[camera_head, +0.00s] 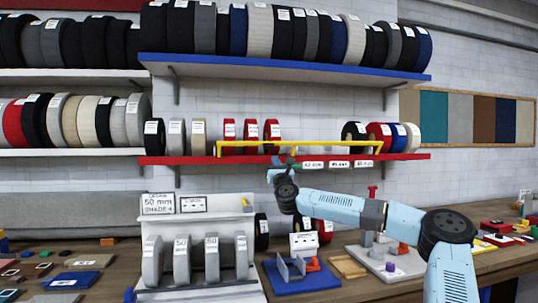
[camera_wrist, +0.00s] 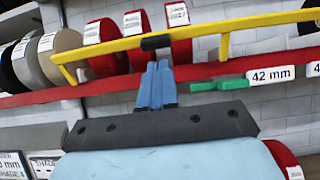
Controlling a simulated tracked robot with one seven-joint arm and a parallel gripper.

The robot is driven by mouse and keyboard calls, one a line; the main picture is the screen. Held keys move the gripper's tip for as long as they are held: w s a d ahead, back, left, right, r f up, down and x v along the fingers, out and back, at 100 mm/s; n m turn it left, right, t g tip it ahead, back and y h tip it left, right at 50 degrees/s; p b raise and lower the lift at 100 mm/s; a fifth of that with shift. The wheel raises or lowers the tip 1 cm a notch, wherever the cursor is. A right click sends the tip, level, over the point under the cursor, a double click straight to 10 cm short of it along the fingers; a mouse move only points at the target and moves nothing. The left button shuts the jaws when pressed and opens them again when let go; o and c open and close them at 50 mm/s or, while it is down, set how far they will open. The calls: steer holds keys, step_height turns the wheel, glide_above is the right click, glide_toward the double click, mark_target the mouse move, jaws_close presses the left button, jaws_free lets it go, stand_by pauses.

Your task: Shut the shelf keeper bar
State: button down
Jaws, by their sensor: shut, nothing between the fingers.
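The yellow keeper bar (camera_head: 330,143) runs along the front of the red shelf (camera_head: 200,160), a little above its edge, with bent ends reaching down to it. In the wrist view the bar (camera_wrist: 110,45) crosses in front of red rolls and carries a black grip (camera_wrist: 156,42). My gripper (camera_head: 281,166) is at the shelf front, near the bar's middle. In the wrist view its blue fingers (camera_wrist: 158,64) are together and empty, with their tips just below the black grip. I cannot tell whether they touch it. A green piece (camera_wrist: 220,84) sits on the shelf edge to the right of the fingers.
Red rolls (camera_head: 251,129) stand behind the bar, with a gap to their right. Above is a blue shelf (camera_head: 280,67) full of rolls. Below, a white rack (camera_head: 195,270) and a blue tray with a grey fixture (camera_head: 292,268) stand on the bench.

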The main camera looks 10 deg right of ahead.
mark_target(271, 148)
steer(key=x, duration=0.6)
steer(key=shift+w+r, duration=0.2)
steer(key=shift+w, duration=0.1)
